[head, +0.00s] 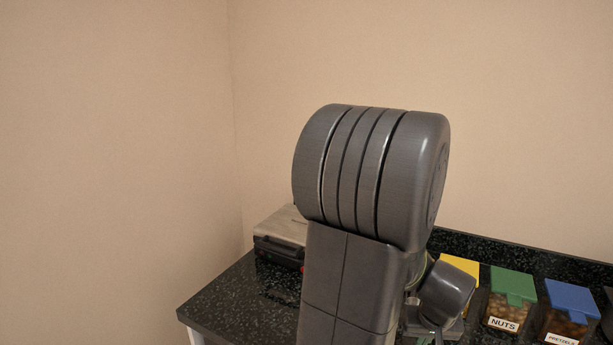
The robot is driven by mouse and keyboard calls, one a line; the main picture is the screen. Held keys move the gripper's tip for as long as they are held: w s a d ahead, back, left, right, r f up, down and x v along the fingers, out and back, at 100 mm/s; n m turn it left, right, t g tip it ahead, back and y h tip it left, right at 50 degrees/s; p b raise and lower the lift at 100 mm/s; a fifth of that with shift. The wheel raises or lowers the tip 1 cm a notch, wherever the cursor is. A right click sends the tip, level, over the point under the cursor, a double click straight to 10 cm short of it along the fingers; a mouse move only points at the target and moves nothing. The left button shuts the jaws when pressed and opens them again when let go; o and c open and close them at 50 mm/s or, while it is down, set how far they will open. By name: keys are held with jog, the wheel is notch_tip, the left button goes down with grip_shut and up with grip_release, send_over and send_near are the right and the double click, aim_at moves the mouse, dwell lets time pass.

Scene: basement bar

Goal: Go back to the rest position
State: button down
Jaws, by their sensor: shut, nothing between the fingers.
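My own grey arm fills the middle of the head view, with a large rounded joint at the top and a link running down out of the frame. A smaller wrist part of mine shows at the lower right of that link, above the counter. My gripper's fingers do not show; they are hidden behind the arm or below the bottom edge. I cannot see anything held.
A dark speckled counter (222,308) runs along the wall. A black and silver appliance (280,232) stands in the left corner, partly behind my arm. Lidded bins stand at right: yellow (462,266), green for nuts (512,288), blue for pretzels (572,301).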

jog(key=shift+w+d+f+p, duration=0.15)
jog(key=shift+w+f+p, duration=0.15)
jog(key=shift+w, duration=0.35)
jog(key=shift+w+d+f+p, duration=0.15)
jog(key=shift+w+p, duration=0.1)
jog(key=shift+w, duration=0.35)
jog(key=shift+a+f, duration=0.1)
